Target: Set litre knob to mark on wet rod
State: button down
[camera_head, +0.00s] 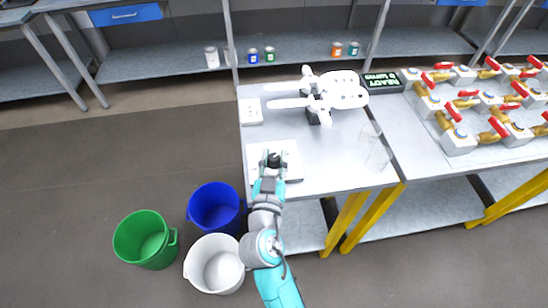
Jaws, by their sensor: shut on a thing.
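A white panel box (293,152) lies on the grey bench near its left front. A black knob (274,160) sits on the box. My gripper (273,156) reaches over the box from the front and is shut on the knob, its fingers at the knob's sides. Any scale or pointer by the knob is too small to read. A clear, see-through vessel (376,150) stands on the bench to the right. I cannot make out a wet rod or a mark on it.
A white several-armed device (342,92) stands behind the box, beside a black display (382,82) with green text. A white socket block (251,111) lies at the left edge. Green (146,239), blue (214,207) and white (214,264) buckets stand on the floor. Valve units (458,138) fill the right bench.

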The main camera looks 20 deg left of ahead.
jog(key=shift+f, duration=0.2)
jog(key=c, duration=0.8)
grip_release()
jog(key=shift+r, duration=0.1)
jog(key=shift+c, duration=0.2)
jog(key=v, duration=1.2)
